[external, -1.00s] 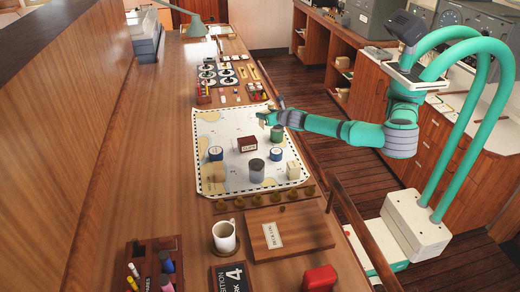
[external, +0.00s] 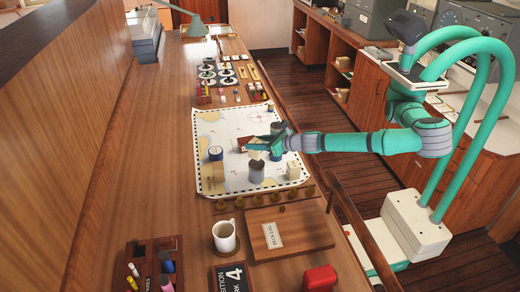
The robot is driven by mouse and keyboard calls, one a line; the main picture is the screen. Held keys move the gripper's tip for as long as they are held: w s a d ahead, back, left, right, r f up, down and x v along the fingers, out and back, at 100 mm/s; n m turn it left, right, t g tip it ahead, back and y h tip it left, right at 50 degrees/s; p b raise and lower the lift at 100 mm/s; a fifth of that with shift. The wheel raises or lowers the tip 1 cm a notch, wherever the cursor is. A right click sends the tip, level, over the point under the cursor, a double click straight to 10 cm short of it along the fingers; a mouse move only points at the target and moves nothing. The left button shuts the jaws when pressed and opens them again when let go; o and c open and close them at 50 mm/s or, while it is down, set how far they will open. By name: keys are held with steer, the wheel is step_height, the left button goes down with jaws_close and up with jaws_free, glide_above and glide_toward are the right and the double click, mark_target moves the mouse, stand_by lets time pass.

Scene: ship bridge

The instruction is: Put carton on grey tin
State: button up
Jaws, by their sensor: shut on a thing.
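A dark red-brown carton (external: 242,143) with a pale label shows at the middle of the chart, partly hidden by my gripper (external: 256,144). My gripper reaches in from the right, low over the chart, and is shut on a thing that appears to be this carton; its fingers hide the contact. The grey tin (external: 257,173) stands upright on the chart just in front of the gripper, apart from the carton. I cannot tell whether the carton is lifted clear of the chart.
A blue tin (external: 215,154) stands left on the chart, another blue tin (external: 276,156) is partly hidden near the gripper. A mug (external: 224,237) and wooden box (external: 290,232) are nearer.

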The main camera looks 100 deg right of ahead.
steer(key=shift+f, duration=1.85)
steer(key=shift+f, duration=0.15)
steer(key=o, duration=1.1)
steer(key=shift+r, duration=0.2)
steer(key=v, duration=1.2)
